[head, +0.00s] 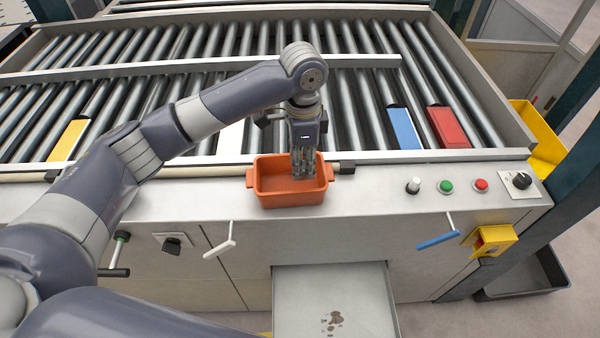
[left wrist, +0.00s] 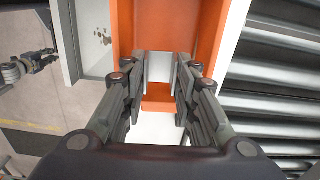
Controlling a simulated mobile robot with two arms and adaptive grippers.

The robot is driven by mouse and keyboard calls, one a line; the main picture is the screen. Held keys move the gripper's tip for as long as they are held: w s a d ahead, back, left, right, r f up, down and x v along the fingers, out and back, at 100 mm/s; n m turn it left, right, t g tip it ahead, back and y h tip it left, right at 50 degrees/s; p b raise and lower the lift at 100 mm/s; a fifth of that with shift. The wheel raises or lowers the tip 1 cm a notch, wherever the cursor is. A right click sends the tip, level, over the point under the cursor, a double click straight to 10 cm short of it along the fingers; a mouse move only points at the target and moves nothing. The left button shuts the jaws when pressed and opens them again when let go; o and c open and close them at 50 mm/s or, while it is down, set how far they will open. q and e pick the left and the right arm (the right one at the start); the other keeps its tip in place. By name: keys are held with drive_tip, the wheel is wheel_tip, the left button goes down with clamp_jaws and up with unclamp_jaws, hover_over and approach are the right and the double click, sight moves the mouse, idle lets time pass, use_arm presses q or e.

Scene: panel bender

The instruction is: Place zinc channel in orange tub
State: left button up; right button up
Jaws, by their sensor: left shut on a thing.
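The zinc channel (left wrist: 159,66) is a pale silver piece. It shows in the left wrist view between the fingers of my left gripper (left wrist: 158,82), which is shut on it. In the head view my left gripper (head: 303,172) points down at the orange tub (head: 282,200), with its fingertips over the opening. The channel is hardly visible there. The tub's orange walls also show around the channel in the left wrist view (left wrist: 213,25). I cannot tell whether the channel touches the tub floor. My right gripper (left wrist: 40,60) appears small at the left of the left wrist view, its jaws unclear.
The tub stands on the steel front ledge (head: 400,180) before the rollers. A yellow piece (head: 69,140), a white piece (head: 230,138), a blue piece (head: 403,128) and a red piece (head: 448,127) lie on the rollers. Buttons and a knob (head: 521,181) are at right. An open drawer (head: 350,292) juts out below.

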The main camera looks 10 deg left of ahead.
sight(303, 174)
use_arm(q)
drive_tip(key=f, duration=0.3)
drive_tip(key=f+p, duration=0.1)
drive_tip(key=f, duration=0.1)
drive_tip(key=shift+w+f, duration=0.25)
drive_tip(key=shift+w, duration=0.1)
drive_tip(key=shift+s+f, duration=0.15)
drive_tip(key=shift+f, duration=0.2)
drive_tip(key=o, duration=1.1)
drive_tip(key=shift+c, duration=0.2)
drive_tip(key=shift+r, duration=0.1)
drive_tip(key=shift+r, duration=0.5)
wheel_tip(303, 174, up, 11)
drive_tip(key=b, duration=0.3)
